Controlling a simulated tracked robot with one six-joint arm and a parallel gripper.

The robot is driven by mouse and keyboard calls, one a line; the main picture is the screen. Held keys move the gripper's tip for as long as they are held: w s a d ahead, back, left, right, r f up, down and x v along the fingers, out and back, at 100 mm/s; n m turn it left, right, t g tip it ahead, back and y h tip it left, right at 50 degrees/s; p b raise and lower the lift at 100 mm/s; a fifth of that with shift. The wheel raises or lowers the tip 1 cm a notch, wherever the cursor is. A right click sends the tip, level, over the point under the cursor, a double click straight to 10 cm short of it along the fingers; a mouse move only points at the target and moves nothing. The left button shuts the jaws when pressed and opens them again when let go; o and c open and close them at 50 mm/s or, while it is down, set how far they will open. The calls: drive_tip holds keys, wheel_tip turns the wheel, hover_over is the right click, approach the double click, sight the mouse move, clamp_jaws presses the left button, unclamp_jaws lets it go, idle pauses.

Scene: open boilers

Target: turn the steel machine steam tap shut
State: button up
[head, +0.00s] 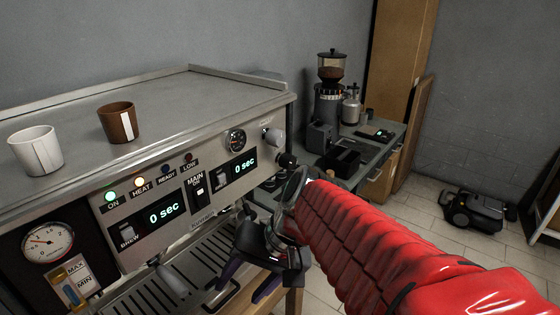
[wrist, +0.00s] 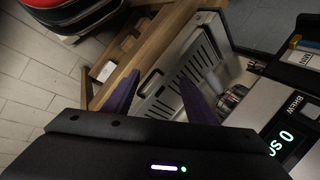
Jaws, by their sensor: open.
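The steel espresso machine (head: 190,100) fills the left of the head view. A pale round knob (head: 275,137) sits at the right end of its front panel, with a dark fitting (head: 287,160) just below; the knob looks like the steam tap, but its setting cannot be read. My gripper (head: 248,282) is open and empty, with purple fingers, low in front of the machine's right side. It is well below the knob and apart from it. In the wrist view my gripper (wrist: 160,80) points toward the slotted drip tray (wrist: 192,72); the knob does not show there.
A white cup (head: 35,150) and a brown cup (head: 117,122) stand on the machine's top. A grinder (head: 330,95) and a scale (head: 375,133) are on the bench behind. A black wheeled machine (head: 475,208) stands on the tiled floor at right. The wooden counter edge (wrist: 130,60) is near my fingers.

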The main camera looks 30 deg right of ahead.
drive_tip(key=w+d+r+m+t+y, duration=0.2)
drive_tip(key=w+d+m+y, duration=0.1)
drive_tip(key=w+d+m, duration=0.2)
drive_tip(key=m+t+h, duration=0.2)
drive_tip(key=m+t, duration=0.8)
drive_tip(key=t, duration=0.2)
approach(293, 164)
drive_tip(key=v, duration=0.4)
drive_tip(key=shift+d+r, duration=0.15)
drive_tip(key=shift+d, duration=0.05)
drive_tip(key=shift+w, duration=0.1)
drive_tip(key=x, duration=1.3)
drive_tip(key=shift+w+a, duration=0.35)
